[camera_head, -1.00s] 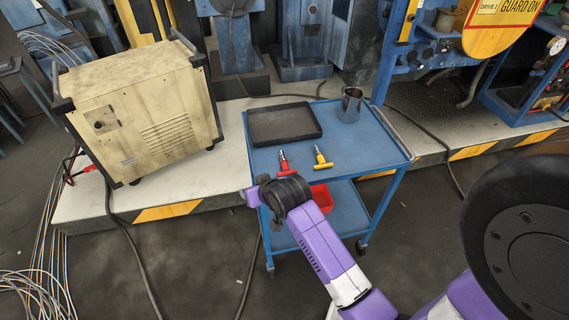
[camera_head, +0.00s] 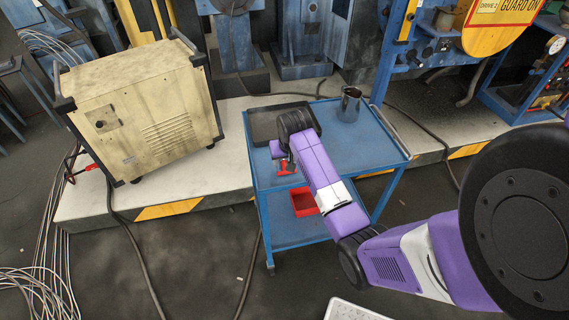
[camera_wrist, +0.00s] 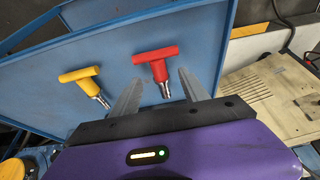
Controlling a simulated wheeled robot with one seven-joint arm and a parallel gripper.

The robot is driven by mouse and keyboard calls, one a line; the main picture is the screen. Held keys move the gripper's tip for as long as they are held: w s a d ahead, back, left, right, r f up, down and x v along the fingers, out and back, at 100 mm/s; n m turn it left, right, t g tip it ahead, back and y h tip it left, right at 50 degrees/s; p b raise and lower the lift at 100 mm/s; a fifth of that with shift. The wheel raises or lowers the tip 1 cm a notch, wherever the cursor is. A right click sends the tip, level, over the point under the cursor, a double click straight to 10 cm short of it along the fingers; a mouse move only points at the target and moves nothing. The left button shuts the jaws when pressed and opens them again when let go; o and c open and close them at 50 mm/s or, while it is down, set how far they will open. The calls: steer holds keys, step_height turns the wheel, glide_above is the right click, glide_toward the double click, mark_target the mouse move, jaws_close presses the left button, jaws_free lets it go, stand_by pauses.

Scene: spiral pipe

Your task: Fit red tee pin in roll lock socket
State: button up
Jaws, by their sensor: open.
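The red tee pin (camera_wrist: 156,58) lies on the blue cart's top, its handle across and its metal tip toward my gripper in the wrist view. In the head view its red handle (camera_head: 287,169) shows just below my gripper, partly hidden by the arm. My gripper (camera_wrist: 158,78) is open, with one finger on each side of the pin's shank; it is not shut on it. I cannot tell the exact height left between them. The yellow tee pin (camera_wrist: 85,79) lies left of the red one in the wrist view. I cannot make out the roll lock socket.
The blue cart (camera_head: 375,151) also carries a black tray (camera_head: 262,126) and a metal cup (camera_head: 349,104). A red bin (camera_head: 304,202) sits on its lower shelf. A beige cabinet (camera_head: 140,110) stands left, blue machines (camera_head: 405,60) behind. The cart top's right part is clear.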

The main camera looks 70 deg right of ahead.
mark_target(284, 162)
steer(key=shift+x, duration=1.3)
steer(key=shift+c, duration=0.4)
jaws_close()
steer(key=shift+r, duration=0.1)
